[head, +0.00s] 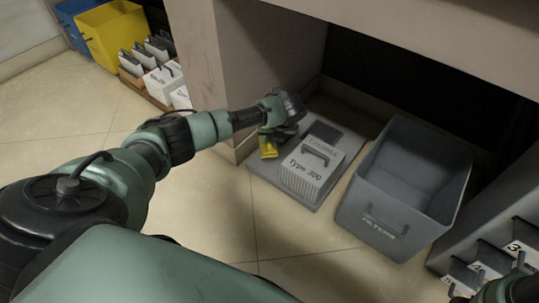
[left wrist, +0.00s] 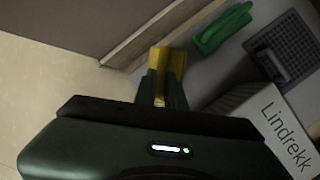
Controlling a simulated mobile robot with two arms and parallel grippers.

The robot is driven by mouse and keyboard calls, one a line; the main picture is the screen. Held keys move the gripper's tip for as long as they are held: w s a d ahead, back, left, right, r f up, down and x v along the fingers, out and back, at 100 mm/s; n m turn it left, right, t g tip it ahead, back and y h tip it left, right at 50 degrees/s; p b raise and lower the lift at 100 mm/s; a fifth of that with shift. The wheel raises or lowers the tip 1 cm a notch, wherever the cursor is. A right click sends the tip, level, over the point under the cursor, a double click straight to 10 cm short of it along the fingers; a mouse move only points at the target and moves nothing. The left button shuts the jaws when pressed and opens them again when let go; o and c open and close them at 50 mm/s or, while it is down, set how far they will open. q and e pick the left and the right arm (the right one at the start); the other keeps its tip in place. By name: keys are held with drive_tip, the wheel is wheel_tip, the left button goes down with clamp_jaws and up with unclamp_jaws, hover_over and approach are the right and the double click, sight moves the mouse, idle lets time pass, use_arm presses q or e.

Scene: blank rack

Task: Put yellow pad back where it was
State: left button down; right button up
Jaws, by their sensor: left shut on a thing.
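The yellow pad (head: 268,150) is at the left edge of the grey base plate (head: 325,197), below my left gripper (head: 273,136). In the left wrist view the yellow pad (left wrist: 176,62) sits between the fingertips of my left gripper (left wrist: 163,85), which is shut on it. Whether the pad touches the plate cannot be told. A green block with a handle (left wrist: 222,27) lies beyond it on the plate. Part of my right arm shows at the bottom right corner in the head view; its fingers are not seen.
A white box marked "Type 300" (head: 308,178) and a dark ribbed pad (head: 325,132) are on the plate. A grey "FILTERS" bin (head: 380,225) stands to the right. A shelf wall (head: 245,60) rises close behind my left gripper. Yellow bin (head: 115,35) is far left.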

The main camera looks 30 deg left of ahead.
sight(269, 149)
use_arm(q)
wheel_tip(269, 149, down, 6)
drive_tip(key=b, duration=0.3)
drive_tip(key=shift+b, duration=0.4)
drive_tip(key=shift+r, duration=0.1)
drive_tip(key=c, duration=1.5)
unclamp_jaws()
